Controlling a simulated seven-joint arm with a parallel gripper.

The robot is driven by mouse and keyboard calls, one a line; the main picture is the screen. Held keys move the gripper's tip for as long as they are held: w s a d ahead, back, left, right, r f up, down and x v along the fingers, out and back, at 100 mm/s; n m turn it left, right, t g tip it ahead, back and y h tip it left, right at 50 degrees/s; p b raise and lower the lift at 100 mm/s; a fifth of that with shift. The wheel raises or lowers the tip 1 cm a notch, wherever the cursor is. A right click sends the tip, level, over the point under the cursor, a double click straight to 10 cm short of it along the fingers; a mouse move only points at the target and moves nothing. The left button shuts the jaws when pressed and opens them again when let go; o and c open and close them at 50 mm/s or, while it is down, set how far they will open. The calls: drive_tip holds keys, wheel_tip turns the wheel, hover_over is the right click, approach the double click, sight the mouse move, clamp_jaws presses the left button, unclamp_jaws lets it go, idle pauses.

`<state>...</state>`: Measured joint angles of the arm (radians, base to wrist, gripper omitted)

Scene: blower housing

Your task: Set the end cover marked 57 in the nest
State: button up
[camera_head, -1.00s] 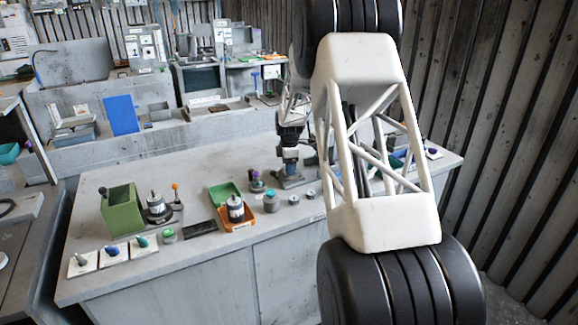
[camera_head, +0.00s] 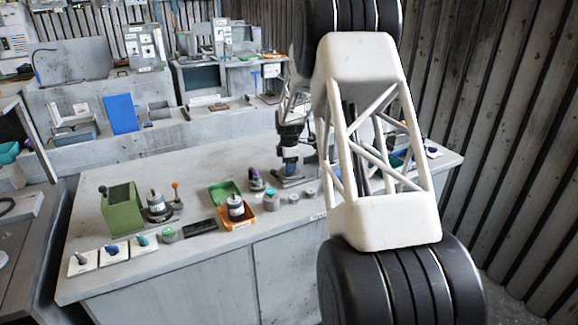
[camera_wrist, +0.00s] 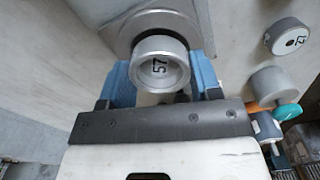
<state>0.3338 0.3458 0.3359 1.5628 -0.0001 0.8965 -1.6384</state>
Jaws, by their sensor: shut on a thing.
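A larger round grey part with a dark ring (camera_wrist: 126,38), perhaps the nest, lies directly behind the cover in the wrist view. I cannot tell whether the cover touches it. In the head view my gripper (camera_head: 289,166) is low over the grey bench, above a dark grey base, and the cover is too small to make out.
Another round numbered cover (camera_wrist: 287,36) lies at the right in the wrist view, near a grey cylinder (camera_wrist: 272,84) and a teal-topped part (camera_wrist: 287,112). In the head view an orange tray (camera_head: 264,217) and a green bin (camera_head: 122,208) stand to the left.

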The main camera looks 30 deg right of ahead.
drive_tip(key=shift+f, duration=0.5)
idle(0.3)
drive_tip(key=o, duration=1.3)
drive_tip(key=shift+c, duration=0.2)
drive_tip(key=shift+r, duration=0.1)
drive_tip(key=shift+r, duration=3.65)
